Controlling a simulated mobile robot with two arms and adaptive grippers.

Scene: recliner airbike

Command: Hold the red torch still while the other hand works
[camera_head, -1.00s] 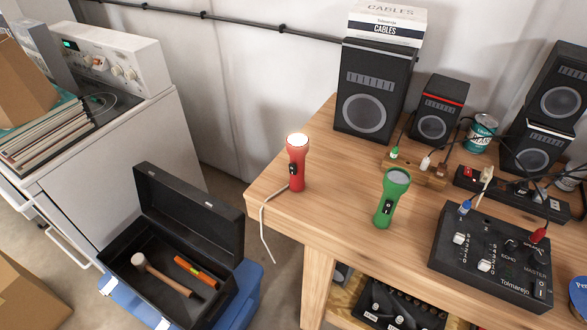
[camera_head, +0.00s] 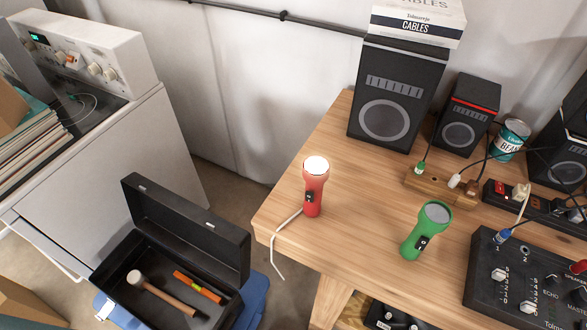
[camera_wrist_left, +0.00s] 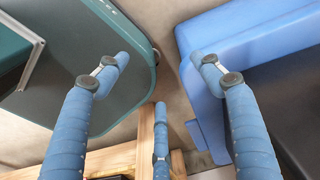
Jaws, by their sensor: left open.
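The red torch (camera_head: 314,186) stands upright near the left edge of the wooden table (camera_head: 333,160), its lens lit and facing up. A white cord hangs over the table edge beside it. A green torch (camera_head: 427,229) stands to its right, its lens grey. My left gripper (camera_wrist_left: 165,68) shows only in the left wrist view, its blue-wrapped fingers spread apart with nothing between them. The red torch is not recognisable in that view. My right gripper is in neither view.
An open black toolbox (camera_head: 188,240) with a mallet and an orange level sits on a blue bin (camera_head: 252,302), left of the table. Speakers (camera_head: 392,100) and a mixer (camera_head: 530,285) occupy the table's back and right. Bare wood surrounds the torches.

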